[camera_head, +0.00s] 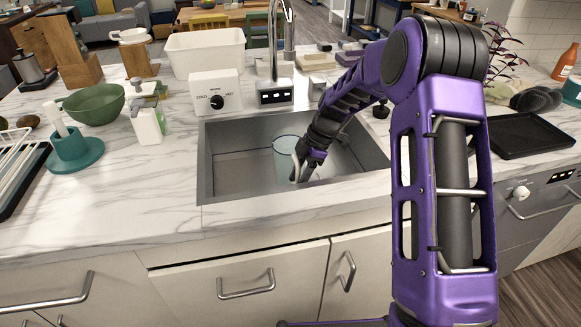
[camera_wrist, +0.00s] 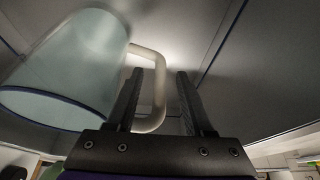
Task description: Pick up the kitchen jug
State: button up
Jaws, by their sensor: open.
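The kitchen jug (camera_head: 285,150) is a pale blue-green see-through vessel standing in the sink basin. In the wrist view the jug (camera_wrist: 65,65) fills the upper left, with a thin dark blue line at its rim. Its whitish looped handle (camera_wrist: 157,75) reaches to the right. My gripper (camera_head: 296,178) is down inside the sink at the jug's right side and hides part of it. In the wrist view my gripper (camera_wrist: 160,75) is open, with the handle's outer part between the two dark fingers. The left finger overlaps the handle loop. I cannot tell whether they touch.
The steel sink (camera_head: 230,135) has walls close around my gripper. The faucet (camera_head: 273,50) rises behind it. A soap bottle (camera_head: 147,122), a green bowl (camera_head: 95,104) and a teal holder (camera_head: 73,150) stand left. A black tray (camera_head: 530,135) lies right.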

grip_shut()
dwell(1.2)
jog(key=shift+w+r, duration=0.1)
jog(key=shift+r, duration=0.05)
